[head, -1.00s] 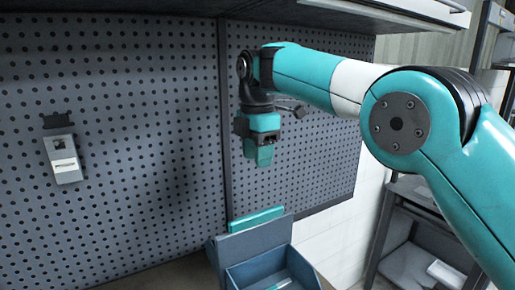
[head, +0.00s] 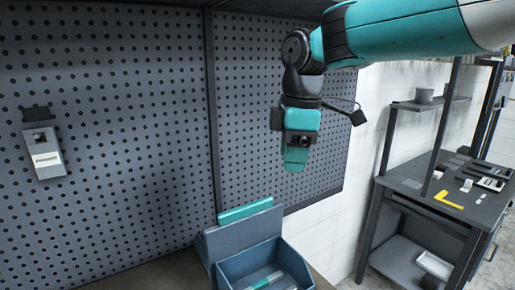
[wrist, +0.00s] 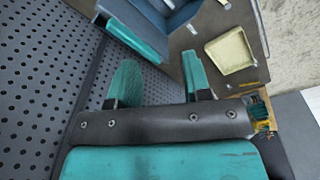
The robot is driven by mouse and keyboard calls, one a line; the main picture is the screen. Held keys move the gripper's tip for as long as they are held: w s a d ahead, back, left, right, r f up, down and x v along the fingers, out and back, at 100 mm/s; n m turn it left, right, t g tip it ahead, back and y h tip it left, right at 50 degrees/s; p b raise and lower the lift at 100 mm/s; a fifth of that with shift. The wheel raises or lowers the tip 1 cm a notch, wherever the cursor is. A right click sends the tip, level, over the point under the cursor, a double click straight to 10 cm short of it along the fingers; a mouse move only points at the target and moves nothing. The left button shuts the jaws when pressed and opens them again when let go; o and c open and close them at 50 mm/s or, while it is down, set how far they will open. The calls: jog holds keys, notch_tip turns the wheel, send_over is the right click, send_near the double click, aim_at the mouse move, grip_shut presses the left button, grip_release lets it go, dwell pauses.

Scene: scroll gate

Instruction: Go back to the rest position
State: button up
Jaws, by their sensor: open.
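My gripper (head: 297,158) hangs pointing down in front of the right pegboard panel in the head view, above and to the right of a blue-grey bin. In the wrist view my gripper (wrist: 160,85) shows two teal fingers spread apart with nothing between them. It is open and empty, clear of the board and the bin.
The blue-grey bin (head: 232,268) stands below on the bench, with a teal strip (head: 245,212) behind it. A grey device (head: 43,150) hangs on the left pegboard (head: 110,90). A workbench with tools (head: 445,188) stands at right. A pale yellow tray (wrist: 231,52) shows in the wrist view.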

jog(key=s+d+f+m+y+b, duration=0.1)
jog(key=s+d+f+m, duration=0.2)
jog(key=s, duration=0.5)
jog(key=s+d+f+m+y+b, duration=0.1)
jog(key=s+f+m, duration=0.3)
jog(key=s, duration=0.4)
jog(key=s+d+f+m+y, duration=0.1)
jog(key=s+d+f+m, duration=0.3)
jog(key=s, duration=0.4)
jog(key=shift+s+d+f+b, duration=0.2)
jog(key=shift+s+d+b, duration=0.1)
jog(key=shift+s+b, duration=0.1)
